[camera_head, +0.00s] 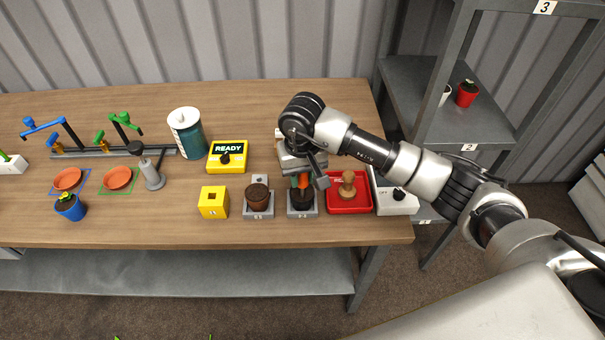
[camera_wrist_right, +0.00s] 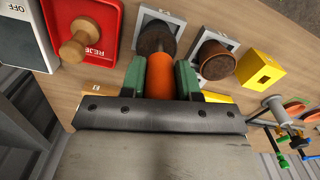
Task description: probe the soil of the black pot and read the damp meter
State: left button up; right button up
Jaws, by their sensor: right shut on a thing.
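The black pot (camera_head: 302,200) stands on a grey plate (camera_head: 302,212) near the front of the table; it also shows in the right wrist view (camera_wrist_right: 155,40). My right gripper (camera_head: 301,180) is directly over it, pointing down. Its green-padded fingers (camera_wrist_right: 161,80) are shut on the orange probe handle (camera_wrist_right: 160,77). The handle's lower end is at the pot's mouth. The probe's tip is hidden, so I cannot tell how deep it is in the soil. The yellow damp meter (camera_head: 227,157) reads READY on its screen. My left gripper is not in view.
A brown soil-filled pot (camera_head: 258,197) stands close left, beside a yellow block with a square hole (camera_head: 213,202). A red REJECT tray with a wooden knob (camera_head: 348,190) and a white OFF switch box (camera_head: 395,200) are close right. Bare table lies left of the yellow block.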

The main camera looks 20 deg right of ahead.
jog(key=shift+b, duration=0.45)
dwell(1.1)
jog(key=shift+r+p, duration=1.3)
jog(key=shift+r, duration=2.2)
jog(key=shift+f, duration=0.1)
